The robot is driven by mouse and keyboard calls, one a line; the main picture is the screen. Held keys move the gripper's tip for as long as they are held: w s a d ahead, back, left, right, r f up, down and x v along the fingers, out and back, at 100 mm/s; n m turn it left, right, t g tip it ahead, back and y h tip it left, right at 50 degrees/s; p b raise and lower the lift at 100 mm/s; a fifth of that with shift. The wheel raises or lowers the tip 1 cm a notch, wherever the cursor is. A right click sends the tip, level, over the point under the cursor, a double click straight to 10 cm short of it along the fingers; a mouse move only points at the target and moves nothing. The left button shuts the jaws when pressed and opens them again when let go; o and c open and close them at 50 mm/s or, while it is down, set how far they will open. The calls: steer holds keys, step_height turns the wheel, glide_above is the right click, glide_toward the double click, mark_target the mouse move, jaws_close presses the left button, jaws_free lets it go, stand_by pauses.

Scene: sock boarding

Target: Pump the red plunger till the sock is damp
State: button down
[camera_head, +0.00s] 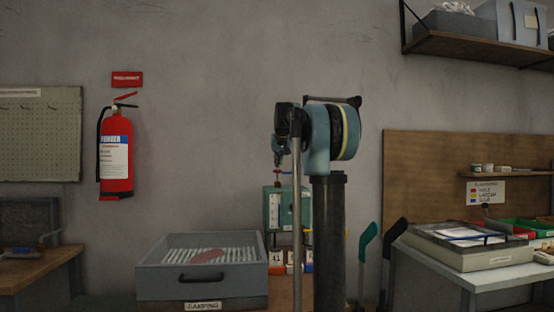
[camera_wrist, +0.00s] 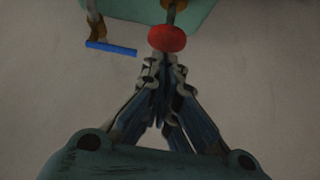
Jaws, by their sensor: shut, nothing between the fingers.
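The red plunger knob (camera_wrist: 167,38) shows at the top middle of the wrist view, on a metal rod running up to a green body. My gripper (camera_wrist: 166,62) is shut and empty, its fingertips just below the knob in that view; I cannot tell whether they touch it. In the head view my gripper (camera_head: 278,160) points down over the green pump box (camera_head: 274,211). A reddish flat piece, likely the sock (camera_head: 207,256), lies on the white slats inside the grey tray (camera_head: 203,285) labelled damping. Its dampness cannot be told.
A blue lever (camera_wrist: 111,47) sits left of the knob in the wrist view. Small coloured boxes (camera_head: 292,268) stand below the pump. A white table (camera_head: 500,278) with a shallow box is at right, a wooden bench (camera_head: 35,268) at left. A fire extinguisher (camera_head: 116,160) hangs on the wall.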

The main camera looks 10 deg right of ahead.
steer(key=shift+f, duration=0.25)
steer(key=shift+f, duration=1.8)
steer(key=shift+s, duration=0.1)
step_height(320, 180, up, 4)
steer(key=shift+r, duration=0.25)
steer(key=v, duration=0.9)
steer(key=shift+s+r, duration=0.15)
steer(key=shift+s, duration=0.05)
